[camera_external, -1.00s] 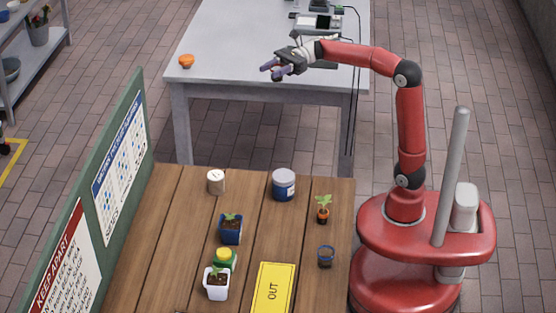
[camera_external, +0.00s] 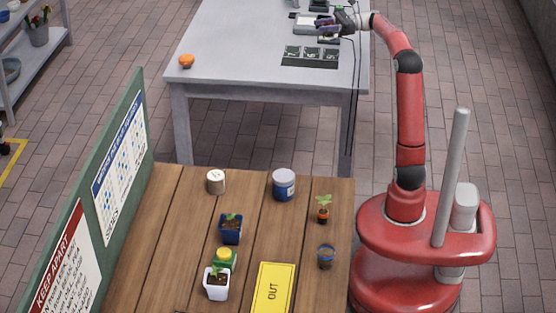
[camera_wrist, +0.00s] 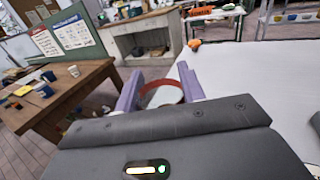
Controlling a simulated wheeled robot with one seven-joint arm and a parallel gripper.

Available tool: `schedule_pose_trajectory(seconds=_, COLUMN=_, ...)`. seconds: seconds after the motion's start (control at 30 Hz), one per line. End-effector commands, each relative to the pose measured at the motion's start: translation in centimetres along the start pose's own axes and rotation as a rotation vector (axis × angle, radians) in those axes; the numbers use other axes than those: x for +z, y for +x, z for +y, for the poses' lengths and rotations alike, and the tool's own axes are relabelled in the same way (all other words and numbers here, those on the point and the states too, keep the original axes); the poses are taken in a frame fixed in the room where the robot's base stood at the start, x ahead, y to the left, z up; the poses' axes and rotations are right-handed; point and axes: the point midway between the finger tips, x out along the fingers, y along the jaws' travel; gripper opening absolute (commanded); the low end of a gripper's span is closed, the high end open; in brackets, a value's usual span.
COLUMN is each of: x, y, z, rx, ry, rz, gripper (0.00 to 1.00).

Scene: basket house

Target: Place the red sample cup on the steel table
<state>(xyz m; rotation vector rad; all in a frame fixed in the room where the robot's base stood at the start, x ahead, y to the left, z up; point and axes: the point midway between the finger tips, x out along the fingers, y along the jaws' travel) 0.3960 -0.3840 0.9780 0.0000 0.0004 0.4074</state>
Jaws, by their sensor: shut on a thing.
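The red sample cup (camera_wrist: 160,96) sits between the two purple fingers of my gripper (camera_wrist: 159,90) in the wrist view. Its red rim and pale inside show. My gripper is shut on it. In the outside view my gripper (camera_external: 327,25) is over the far right part of the steel table (camera_external: 235,55), close to the devices there. The cup cannot be made out in that view, and I cannot tell how high it is above the table. The bare steel tabletop (camera_wrist: 265,75) fills the right of the wrist view.
A dark panel with pictures (camera_external: 310,56) lies at the steel table's right, near black cables (camera_external: 355,100). An orange object (camera_external: 186,62) sits at its front left corner. The table's left and middle are clear. A wooden table (camera_external: 180,245) holds pots and jars beside a green board (camera_external: 125,150).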

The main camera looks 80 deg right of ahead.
Motion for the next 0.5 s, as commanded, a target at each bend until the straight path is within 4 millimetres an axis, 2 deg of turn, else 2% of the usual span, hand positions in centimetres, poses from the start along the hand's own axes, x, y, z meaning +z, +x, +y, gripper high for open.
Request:
schedule_pose_trajectory(seconds=0.07, x=-0.1, y=-1.5, z=-0.6, rx=-0.022, ry=0.001, rz=0.000, gripper=0.14)
schedule_pose_trajectory(seconds=0.3, x=-3.8, y=-1.4, z=-0.5, rx=-0.018, ry=0.005, rz=-0.001, gripper=0.14)
schedule_pose_trajectory(seconds=0.5, x=-5.3, y=-1.4, z=-0.5, rx=-0.018, ry=0.002, rz=0.000, gripper=0.14)
